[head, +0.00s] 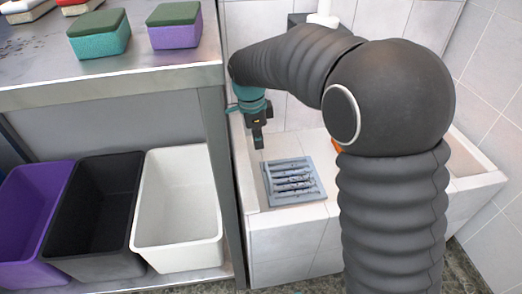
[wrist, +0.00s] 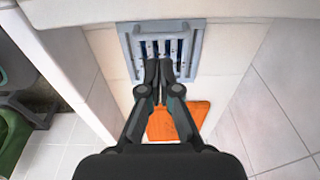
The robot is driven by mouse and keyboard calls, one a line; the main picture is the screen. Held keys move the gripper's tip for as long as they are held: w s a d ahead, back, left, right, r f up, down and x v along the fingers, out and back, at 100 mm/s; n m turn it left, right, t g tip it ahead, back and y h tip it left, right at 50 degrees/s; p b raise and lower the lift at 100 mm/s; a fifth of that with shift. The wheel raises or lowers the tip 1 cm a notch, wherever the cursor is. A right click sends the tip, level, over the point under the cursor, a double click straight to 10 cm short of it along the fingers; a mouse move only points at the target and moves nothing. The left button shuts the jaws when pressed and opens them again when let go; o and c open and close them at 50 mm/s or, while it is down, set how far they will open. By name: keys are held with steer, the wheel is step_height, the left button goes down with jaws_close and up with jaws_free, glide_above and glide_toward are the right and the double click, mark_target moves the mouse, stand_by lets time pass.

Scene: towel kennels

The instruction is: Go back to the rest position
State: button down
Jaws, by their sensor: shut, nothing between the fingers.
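My gripper (head: 258,140) hangs from my dark, ribbed arm above the tiled ledge, a little left of and above a grey slatted grate (head: 293,181). In the wrist view my gripper (wrist: 158,68) has its two fingers close together, with nothing between them. The grate (wrist: 194,62) shows just past the fingertips there. An orange flat thing (wrist: 178,120) lies below the fingers in the wrist view; my arm hides nearly all of it in the head view.
A metal table (head: 130,75) at left holds a teal sponge (head: 99,34) and a purple sponge (head: 175,25), both green-topped. Purple (head: 30,215), black (head: 95,215) and white bins (head: 178,205) stand on its lower shelf. Tiled walls (head: 490,70) close in the right side.

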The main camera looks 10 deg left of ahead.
steer(key=shift+s+a+r, duration=0.1)
steer(key=shift+a+r, duration=0.1)
steer(key=shift+r, duration=0.7)
steer(key=s+d+r+n+t+p, duration=0.1)
steer(key=s+d+r+n, duration=0.3)
steer(key=s+d, duration=0.3)
steer(key=s+d+r+n+t+p, duration=0.2)
steer(key=s+d+n, duration=0.3)
steer(key=s+d, duration=0.3)
steer(key=s+d+r+n+t+y+p, duration=0.1)
steer(key=s+d+r+n, duration=0.3)
steer(key=s+d, duration=0.4)
steer(key=d+r, duration=0.1)
steer(key=d, duration=0.5)
steer(key=shift+s+d+r+n+t, duration=0.2)
steer(key=shift+d+r+n+t, duration=0.1)
steer(key=shift+t, duration=0.1)
steer(key=shift+a, duration=0.1)
